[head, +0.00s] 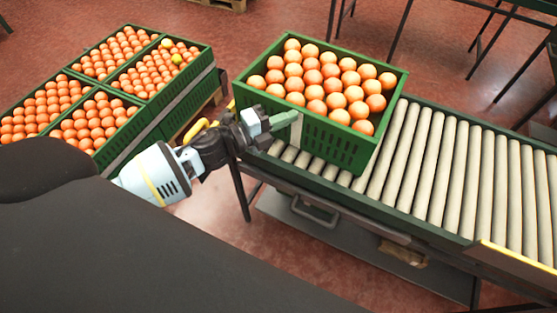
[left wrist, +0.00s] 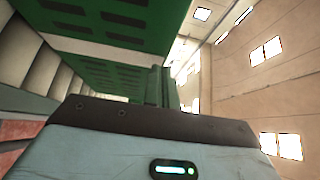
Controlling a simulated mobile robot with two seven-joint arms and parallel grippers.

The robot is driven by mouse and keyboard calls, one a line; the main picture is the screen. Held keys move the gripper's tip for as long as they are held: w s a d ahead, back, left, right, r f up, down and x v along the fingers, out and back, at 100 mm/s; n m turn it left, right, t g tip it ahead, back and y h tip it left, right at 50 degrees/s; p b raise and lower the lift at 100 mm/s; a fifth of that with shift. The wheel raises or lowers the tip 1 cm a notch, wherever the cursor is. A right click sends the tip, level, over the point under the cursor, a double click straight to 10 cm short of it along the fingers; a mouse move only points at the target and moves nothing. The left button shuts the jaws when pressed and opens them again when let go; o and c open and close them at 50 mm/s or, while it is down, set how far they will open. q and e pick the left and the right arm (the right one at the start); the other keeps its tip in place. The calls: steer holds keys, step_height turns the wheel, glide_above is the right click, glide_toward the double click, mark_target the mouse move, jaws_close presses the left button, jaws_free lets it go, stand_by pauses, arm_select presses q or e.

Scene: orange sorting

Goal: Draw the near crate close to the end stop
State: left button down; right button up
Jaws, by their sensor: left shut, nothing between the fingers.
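The near crate (head: 335,140) is green, full of oranges, and sits upright on the left part of the roller conveyor (head: 455,170). My left gripper (head: 290,121) is shut and empty, its fingers at the crate's near side wall toward the left. In the left wrist view the closed fingers (left wrist: 161,87) stand close by the crate's green slotted wall (left wrist: 100,22). Whether they touch it I cannot tell. I cannot pick out the end stop with certainty. My right gripper is not in view.
Several green crates of oranges (head: 180,100) stand stacked at the left; one holds yellowish fruit. Bare rollers run from the crate to the right. A yellow strip (head: 520,257) lies along the conveyor's near edge. Dark-legged tables (head: 490,50) stand behind on the red floor.

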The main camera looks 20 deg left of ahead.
arm_select(q)
steer(key=s+d+r, duration=0.1)
steer(key=s+d, duration=0.1)
steer(key=s, duration=0.5)
steer(key=s+d+r, duration=0.1)
steer(key=s+d, duration=0.2)
steer(key=s, duration=0.5)
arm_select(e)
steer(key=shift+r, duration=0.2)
arm_select(q)
steer(key=shift+s, duration=0.1)
